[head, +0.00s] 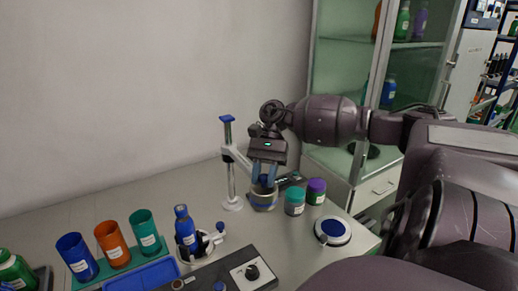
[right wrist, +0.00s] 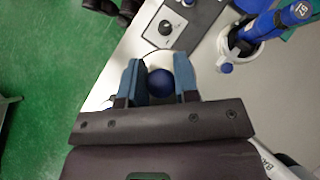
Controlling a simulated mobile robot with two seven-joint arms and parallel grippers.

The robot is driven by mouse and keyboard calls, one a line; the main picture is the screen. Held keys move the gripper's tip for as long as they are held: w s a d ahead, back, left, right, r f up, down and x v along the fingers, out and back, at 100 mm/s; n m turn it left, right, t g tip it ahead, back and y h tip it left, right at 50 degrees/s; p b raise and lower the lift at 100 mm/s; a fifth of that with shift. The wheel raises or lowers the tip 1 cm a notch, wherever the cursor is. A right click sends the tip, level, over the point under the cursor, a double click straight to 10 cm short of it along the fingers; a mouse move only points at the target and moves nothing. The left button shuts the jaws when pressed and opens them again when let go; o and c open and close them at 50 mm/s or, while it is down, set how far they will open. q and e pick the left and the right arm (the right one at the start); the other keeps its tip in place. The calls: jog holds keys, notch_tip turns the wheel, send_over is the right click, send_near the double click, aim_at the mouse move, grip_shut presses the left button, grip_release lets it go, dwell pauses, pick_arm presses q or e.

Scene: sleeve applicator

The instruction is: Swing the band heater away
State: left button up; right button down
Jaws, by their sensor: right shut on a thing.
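The band heater (head: 263,202) is a grey metallic ring-like part at the end of a white swing arm (head: 237,157). The arm comes off an upright post (head: 230,180) with a blue top. My right gripper (head: 264,178) points down over the heater. In the right wrist view its blue fingers (right wrist: 159,85) stand on both sides of a round blue knob (right wrist: 160,83), and the gripper is shut on it. The fingers and hand hide part of the heater and the arm's end. My left gripper is not in view.
A blue bottle (head: 186,230) stands upright in a white holder left of the post. A control box (head: 236,272) lies in front. A teal-lidded jar (head: 294,202) and a purple-lidded jar (head: 316,190) stand close right of the heater. A round blue-topped plate (head: 333,230) is near the table edge.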

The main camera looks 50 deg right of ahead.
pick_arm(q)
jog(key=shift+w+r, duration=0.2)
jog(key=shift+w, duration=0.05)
pick_arm(e)
jog(key=shift+d+r, duration=0.1)
jog(key=shift+d, duration=0.05)
jog(key=c, duration=1.1)
grip_release()
jog(key=shift+c, duration=0.2)
jog(key=shift+o, duration=1.4)
jog(key=shift+s+d, duration=0.1)
jog(key=shift+d, duration=0.05)
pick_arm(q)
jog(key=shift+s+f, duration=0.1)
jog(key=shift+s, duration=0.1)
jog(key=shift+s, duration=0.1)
pick_arm(e)
jog(key=shift+w+d+r, duration=0.15)
jog(key=shift+w+r, duration=0.05)
pick_arm(q)
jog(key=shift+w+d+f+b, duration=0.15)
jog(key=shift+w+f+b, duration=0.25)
jog(key=shift+b, duration=0.3)
pick_arm(e)
jog(key=v, duration=1)
